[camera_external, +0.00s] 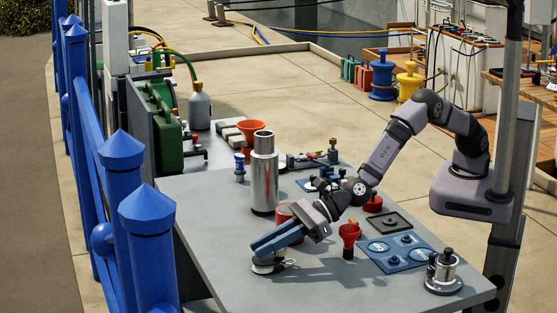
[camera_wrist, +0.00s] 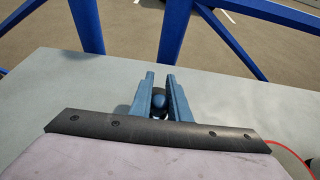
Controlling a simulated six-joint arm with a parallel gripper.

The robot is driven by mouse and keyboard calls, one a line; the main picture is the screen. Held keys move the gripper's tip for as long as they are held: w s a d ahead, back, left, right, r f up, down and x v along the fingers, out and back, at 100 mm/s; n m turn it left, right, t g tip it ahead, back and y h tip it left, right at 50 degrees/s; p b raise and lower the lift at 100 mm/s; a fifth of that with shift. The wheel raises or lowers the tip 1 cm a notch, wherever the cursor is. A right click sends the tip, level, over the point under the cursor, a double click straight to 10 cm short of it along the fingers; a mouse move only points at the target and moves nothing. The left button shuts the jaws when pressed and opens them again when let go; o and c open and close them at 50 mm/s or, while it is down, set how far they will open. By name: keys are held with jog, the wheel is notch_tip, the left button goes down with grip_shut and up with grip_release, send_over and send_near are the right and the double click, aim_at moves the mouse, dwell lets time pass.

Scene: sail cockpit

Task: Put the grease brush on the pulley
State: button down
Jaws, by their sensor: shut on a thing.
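My gripper (camera_external: 257,249) reaches down to the left over the front left of the grey table, its blue fingers low above the top. In the wrist view, the fingers (camera_wrist: 160,77) are closed around a dark blue rounded knob (camera_wrist: 158,101) with a pale part below it. This looks like the top of the grease brush; its lower part is hidden. A low, round metallic piece (camera_external: 267,266), apparently the pulley, lies on the table directly under the fingertips. I cannot tell whether the brush touches it.
A tall steel flask (camera_external: 264,181) stands behind my gripper. Blue railings (camera_external: 145,245) run past the table's left edge.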

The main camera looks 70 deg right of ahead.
jog(key=shift+f, duration=0.25)
jog(key=shift+f, duration=0.2)
jog(key=c, duration=1.7)
grip_release()
jog(key=shift+r, duration=0.1)
jog(key=shift+o, duration=0.2)
jog(key=shift+r, duration=0.2)
jog(key=shift+s+d, duration=0.15)
jog(key=shift+s, duration=0.05)
jog(key=b+v, duration=0.3)
jog(key=v, duration=0.8)
jog(key=shift+s+d, duration=0.2)
jog(key=shift+d, duration=0.05)
